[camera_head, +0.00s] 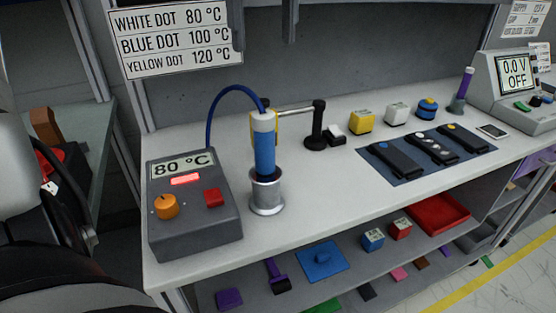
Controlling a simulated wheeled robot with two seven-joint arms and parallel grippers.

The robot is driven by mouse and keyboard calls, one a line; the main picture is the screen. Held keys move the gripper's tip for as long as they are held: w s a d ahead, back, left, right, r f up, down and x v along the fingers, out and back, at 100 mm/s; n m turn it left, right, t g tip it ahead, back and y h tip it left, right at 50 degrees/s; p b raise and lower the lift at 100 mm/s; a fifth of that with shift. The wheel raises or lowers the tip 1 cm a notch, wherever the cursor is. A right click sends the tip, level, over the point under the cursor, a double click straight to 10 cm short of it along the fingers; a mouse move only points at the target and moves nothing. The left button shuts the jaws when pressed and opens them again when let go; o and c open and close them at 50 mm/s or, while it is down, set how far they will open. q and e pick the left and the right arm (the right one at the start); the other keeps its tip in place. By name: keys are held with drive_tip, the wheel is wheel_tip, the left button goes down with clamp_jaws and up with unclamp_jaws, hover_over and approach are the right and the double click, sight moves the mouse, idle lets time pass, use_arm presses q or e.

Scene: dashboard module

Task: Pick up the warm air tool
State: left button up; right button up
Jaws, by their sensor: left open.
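The warm air tool (264,150) is a blue cylinder with a pale cap. It stands upright with its lower end in a metal cup holder (267,195) on the white bench. A blue hose (222,97) arches from its top to the grey control box (190,215). The box reads 80 °C and has a lit red strip, an orange knob and a red button. My left gripper (75,215) shows as dark parts at the lower left, apart from the tool and empty; its fingertips are hard to make out. My right gripper is out of view.
A black stand (316,130) with a horizontal arm is right behind the tool. A lower shelf holds small parts and a red tray (437,213). The bench front right of the cup is clear.

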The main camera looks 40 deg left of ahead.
use_arm(q)
approach(264, 131)
drive_tip(key=f, duration=0.2)
drive_tip(key=w+a+f, duration=0.1)
drive_tip(key=f, duration=0.1)
drive_tip(key=w+f, duration=0.1)
drive_tip(key=shift+a+f, duration=0.15)
drive_tip(key=shift+f, duration=0.25)
drive_tip(key=f, duration=0.4)
drive_tip(key=shift+s+f, duration=0.1)
drive_tip(key=shift+s, duration=0.3)
drive_tip(key=shift+f, duration=0.55)
drive_tip(key=shift+w, duration=0.1)
drive_tip(key=c, duration=1.1)
